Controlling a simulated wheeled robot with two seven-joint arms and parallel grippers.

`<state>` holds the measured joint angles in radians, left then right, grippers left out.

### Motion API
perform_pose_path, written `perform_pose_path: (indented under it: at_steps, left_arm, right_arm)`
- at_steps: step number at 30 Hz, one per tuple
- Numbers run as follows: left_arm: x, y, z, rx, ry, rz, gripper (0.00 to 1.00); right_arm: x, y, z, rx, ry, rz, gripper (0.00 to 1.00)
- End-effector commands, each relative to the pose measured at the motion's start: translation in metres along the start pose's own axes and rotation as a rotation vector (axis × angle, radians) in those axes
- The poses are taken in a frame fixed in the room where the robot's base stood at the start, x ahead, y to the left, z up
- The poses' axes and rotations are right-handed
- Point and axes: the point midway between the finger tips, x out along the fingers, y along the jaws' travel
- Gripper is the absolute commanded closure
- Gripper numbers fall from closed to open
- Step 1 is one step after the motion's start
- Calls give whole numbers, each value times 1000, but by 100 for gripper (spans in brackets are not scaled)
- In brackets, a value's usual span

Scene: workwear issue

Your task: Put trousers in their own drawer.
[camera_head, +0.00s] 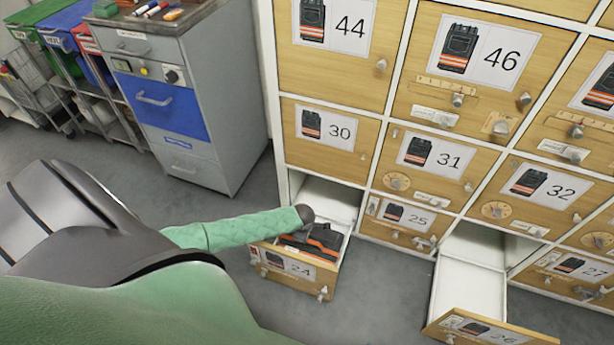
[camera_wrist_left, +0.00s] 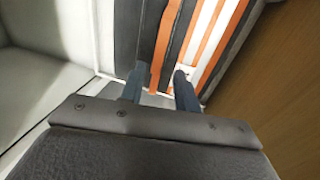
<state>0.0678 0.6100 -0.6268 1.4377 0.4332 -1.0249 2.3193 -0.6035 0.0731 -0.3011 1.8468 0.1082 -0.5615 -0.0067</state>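The trousers (camera_head: 312,243) are dark with orange and pale stripes and lie folded in the pulled-out drawer 24 (camera_head: 292,273). My left gripper (camera_head: 318,232) reaches down into this drawer over them. In the left wrist view the trousers (camera_wrist_left: 205,45) fill the top, and the two fingers of my left gripper (camera_wrist_left: 160,85) stand apart at their lower edge. An orange stripe shows between the fingers; no clear grip on the cloth shows. My forearm hides part of the drawer in the head view. My right gripper is not in view.
Drawer 26 (camera_head: 487,331) is also pulled out and looks empty. Drawers 25 (camera_head: 404,219), 30 (camera_head: 330,133) and 31 (camera_head: 430,160) are shut. A grey cabinet with a blue drawer (camera_head: 160,104) stands at the left. The grey floor between it and drawer 24 is clear.

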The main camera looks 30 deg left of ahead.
Motion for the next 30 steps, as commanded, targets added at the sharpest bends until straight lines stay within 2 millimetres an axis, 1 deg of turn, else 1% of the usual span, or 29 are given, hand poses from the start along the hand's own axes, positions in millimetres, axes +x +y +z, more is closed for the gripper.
perform_pose_path:
  at_steps: [1, 3, 6, 9, 14, 30]
  left_arm:
    - [-10, -1, 0, 0, 0, 0, 68]
    - [-20, 0, 0, 0, -1, 0, 68]
    - [-30, 0, 0, 0, 0, 0, 68]
    - [-36, 0, 0, 0, 0, 0, 68]
    - [-40, 0, -1, 0, 1, 0, 68]
    - [-40, 0, 0, 0, 1, 0, 68]
  right_arm:
    - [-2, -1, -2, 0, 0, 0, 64]
    - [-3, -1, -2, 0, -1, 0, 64]
    - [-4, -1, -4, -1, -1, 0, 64]
    - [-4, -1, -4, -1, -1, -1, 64]
    - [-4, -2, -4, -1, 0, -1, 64]
    - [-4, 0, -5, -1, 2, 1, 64]
